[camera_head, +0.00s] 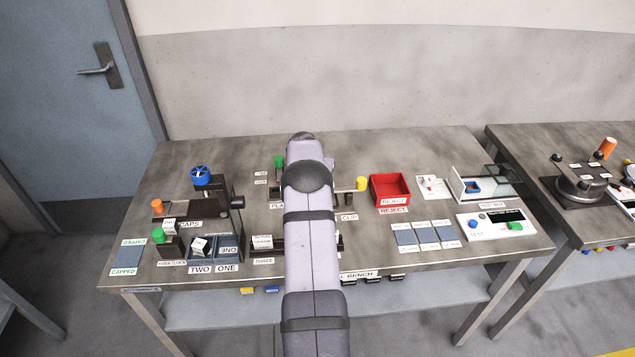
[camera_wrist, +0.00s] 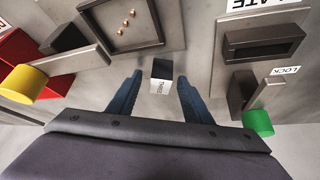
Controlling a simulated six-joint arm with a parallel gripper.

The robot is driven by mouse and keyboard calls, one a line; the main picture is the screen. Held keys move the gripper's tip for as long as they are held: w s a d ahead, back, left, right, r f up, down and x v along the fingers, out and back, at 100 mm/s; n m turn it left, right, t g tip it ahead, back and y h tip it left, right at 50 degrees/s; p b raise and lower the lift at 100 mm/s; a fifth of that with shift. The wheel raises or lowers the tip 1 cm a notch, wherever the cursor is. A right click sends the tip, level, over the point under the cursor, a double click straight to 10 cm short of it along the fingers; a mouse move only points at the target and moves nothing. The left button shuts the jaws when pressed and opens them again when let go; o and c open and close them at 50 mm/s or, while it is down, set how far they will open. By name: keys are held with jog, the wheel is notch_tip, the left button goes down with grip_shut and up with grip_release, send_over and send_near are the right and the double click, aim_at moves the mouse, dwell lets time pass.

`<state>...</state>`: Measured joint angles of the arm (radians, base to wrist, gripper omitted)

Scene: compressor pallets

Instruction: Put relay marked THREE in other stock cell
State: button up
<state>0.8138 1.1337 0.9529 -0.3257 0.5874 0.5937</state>
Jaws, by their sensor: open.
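In the wrist view a small block marked THREE (camera_wrist: 161,85), with a dark top and a white lettered face, is between the two fingers of my gripper (camera_wrist: 160,78). The fingers are open, with a visible gap on each side of the block. Whether the block touches the bench cannot be told. My arm hides this spot in the head view.
A framed dark fixture (camera_wrist: 130,47) is beyond the fingers. A yellow cap (camera_wrist: 24,84) and red bin (camera_wrist: 15,50) are left; a green cap (camera_wrist: 258,122) and slotted plate (camera_wrist: 265,45) are right. Blue pads (camera_head: 426,235) lie at the bench's front right.

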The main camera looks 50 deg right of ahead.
grip_shut()
notch_tip(320, 180, up, 10)
jog(key=shift+r+b, duration=0.1)
jog(key=shift+b, duration=1.1)
